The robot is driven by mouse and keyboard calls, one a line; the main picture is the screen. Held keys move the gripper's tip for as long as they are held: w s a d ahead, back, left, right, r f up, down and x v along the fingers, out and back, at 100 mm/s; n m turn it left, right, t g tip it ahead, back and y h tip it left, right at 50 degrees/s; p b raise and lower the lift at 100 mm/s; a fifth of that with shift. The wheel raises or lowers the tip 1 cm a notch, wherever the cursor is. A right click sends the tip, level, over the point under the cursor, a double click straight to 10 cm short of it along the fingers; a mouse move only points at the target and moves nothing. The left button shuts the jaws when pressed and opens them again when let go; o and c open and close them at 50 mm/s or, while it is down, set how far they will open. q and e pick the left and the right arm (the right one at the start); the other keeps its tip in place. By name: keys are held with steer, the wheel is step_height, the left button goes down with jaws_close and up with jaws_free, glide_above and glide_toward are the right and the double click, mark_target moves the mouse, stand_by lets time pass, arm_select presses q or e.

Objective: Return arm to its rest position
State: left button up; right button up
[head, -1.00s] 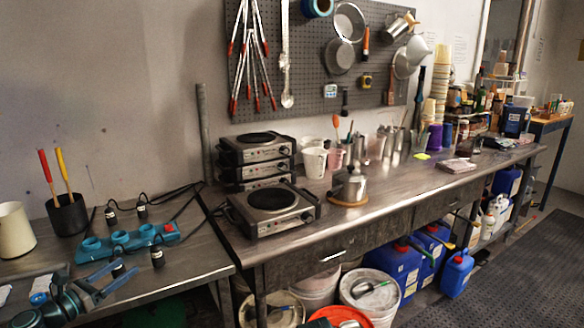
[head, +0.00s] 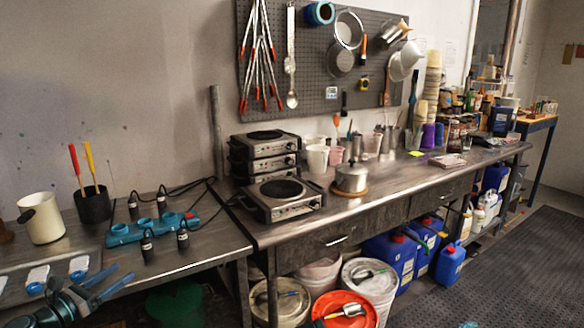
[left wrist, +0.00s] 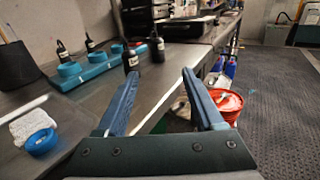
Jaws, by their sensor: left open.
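My left gripper (head: 122,274) is in the lower left of the head view, its two blue fingers apart with nothing between them. It is at the front edge of the left steel table (head: 215,245), nearer me than the teal rack (head: 150,230). In the left wrist view, the open fingers (left wrist: 158,78) point forward over the table edge, clear of the small dark bottles. Two of these, a front bottle (head: 147,247) and another bottle (head: 183,240), stand upright just in front of the rack. My right gripper is not in view.
A white jug (head: 40,220) and a black cup (head: 93,205) with red and yellow handles stand behind. Hot plates (head: 280,197) and a metal pot (head: 351,178) are on the right bench. Buckets (head: 370,280) stand below.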

arm_select(q)
steer(key=s+d+f+m+g, duration=0.1)
steer(key=d+f+m+g, duration=0.35)
steer(key=d, duration=0.55)
steer(key=s+d+f+m+g, duration=0.1)
steer(key=d+f+m+g, duration=0.2)
steer(key=d+f+m, duration=0.45)
steer(key=d+f+m+g, duration=0.2)
steer(key=d+m+g, duration=0.2)
steer(key=d, duration=0.7)
steer(key=s+d+f+m+g+y, duration=0.2)
steer(key=s+d+f+m+y, duration=0.25)
steer(key=s+m, duration=0.4)
steer(key=s+d+f+m+g+y, duration=0.3)
steer(key=s+d+m+y, duration=0.3)
steer(key=m, duration=0.4)
step_height(320, 180, up, 16)
steer(key=h+p, duration=0.1)
steer(key=p, duration=1.4)
steer(key=shift+s+f+p, duration=0.2)
steer(key=shift+p, duration=0.2)
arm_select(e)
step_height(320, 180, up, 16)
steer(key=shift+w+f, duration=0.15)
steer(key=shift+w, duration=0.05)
arm_select(q)
steer(key=shift+d+h, duration=0.1)
steer(key=shift+h, duration=0.15)
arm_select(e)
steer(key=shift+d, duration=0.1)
